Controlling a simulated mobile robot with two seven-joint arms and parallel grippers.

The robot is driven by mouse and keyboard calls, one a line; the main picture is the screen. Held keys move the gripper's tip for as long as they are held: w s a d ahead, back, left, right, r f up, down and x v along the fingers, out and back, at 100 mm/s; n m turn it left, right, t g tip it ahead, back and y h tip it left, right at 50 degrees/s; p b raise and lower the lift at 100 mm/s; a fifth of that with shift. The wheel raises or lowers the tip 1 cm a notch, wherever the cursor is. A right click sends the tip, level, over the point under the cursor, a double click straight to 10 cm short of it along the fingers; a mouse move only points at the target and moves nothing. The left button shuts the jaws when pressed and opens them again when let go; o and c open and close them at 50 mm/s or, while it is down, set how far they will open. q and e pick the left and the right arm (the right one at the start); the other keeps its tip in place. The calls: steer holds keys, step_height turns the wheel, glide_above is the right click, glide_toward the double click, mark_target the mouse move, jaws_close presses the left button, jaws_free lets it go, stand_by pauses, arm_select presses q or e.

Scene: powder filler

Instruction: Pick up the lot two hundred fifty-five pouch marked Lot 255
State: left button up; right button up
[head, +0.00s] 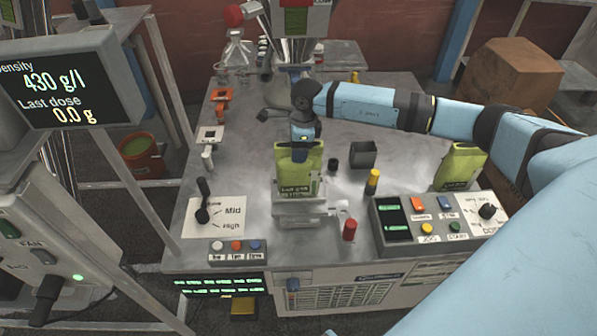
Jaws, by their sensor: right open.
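A green pouch (287,174) stands upright in a metal holder (300,208) near the front middle of the steel bench. Dark lettering shows low on its front, too small to read surely. My right gripper (302,146) reaches in from the right and points down at the top of this pouch. It is open; its fingertips are partly hidden against the pouch, and I cannot tell whether they touch it. My left gripper is out of view.
The control panel (393,248) with buttons and a dial sits front right. A lever plate (228,213) is at left. Bare steel lies between.

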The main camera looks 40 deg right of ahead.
steer(key=shift+f, duration=0.2)
stand_by(0.5)
jaws_close()
